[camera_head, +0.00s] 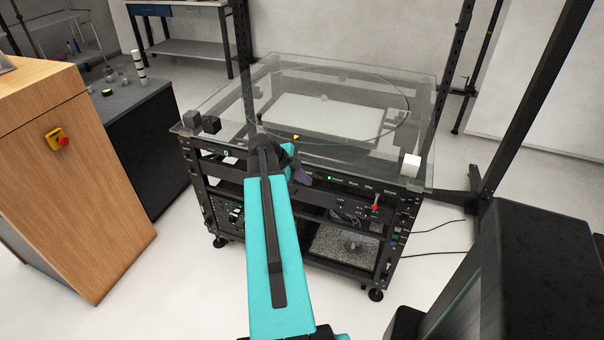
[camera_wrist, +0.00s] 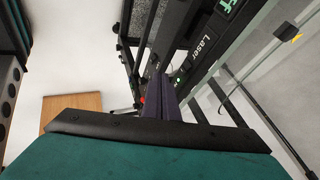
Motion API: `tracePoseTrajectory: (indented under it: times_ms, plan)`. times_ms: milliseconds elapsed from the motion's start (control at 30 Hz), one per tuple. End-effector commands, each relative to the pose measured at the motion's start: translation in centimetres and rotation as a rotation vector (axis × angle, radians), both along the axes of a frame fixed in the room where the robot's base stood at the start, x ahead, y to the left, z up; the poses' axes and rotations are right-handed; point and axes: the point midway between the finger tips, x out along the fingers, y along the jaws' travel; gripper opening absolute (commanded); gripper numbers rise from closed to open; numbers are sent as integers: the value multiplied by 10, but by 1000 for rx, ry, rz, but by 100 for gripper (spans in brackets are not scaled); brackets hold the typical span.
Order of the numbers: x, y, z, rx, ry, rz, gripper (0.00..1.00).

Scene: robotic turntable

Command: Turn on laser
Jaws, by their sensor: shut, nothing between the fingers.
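The black turntable rack (camera_head: 208,190) stands in the middle of the head view, with its control panel along the front. My gripper (camera_head: 304,178) is at the front of the panel. In the wrist view its dark purple fingers (camera_wrist: 160,82) are closed together, empty, close to the panel below the label. I cannot tell whether they touch it. The fingers and arm hide part of the panel.
A red-tipped control (camera_head: 375,203) is at the panel's right. The glass top (camera_head: 240,95) overhangs the rack, with dark cubes (camera_head: 212,124) and a white cube (camera_head: 411,166) at its edges. A wooden cabinet (camera_head: 75,190) stands left. Floor is clear between cabinet and rack.

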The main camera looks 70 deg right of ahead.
Motion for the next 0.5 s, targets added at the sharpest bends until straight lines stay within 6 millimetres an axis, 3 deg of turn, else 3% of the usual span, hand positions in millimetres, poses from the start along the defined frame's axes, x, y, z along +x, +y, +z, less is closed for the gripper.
tracePoseTrajectory:
  times_ms: [400, 500]
  plan:
    - [-15, -22, -35, 2, 1, -1, 0]
    - [-13, -32, -33, 0, 0, 0, 0]
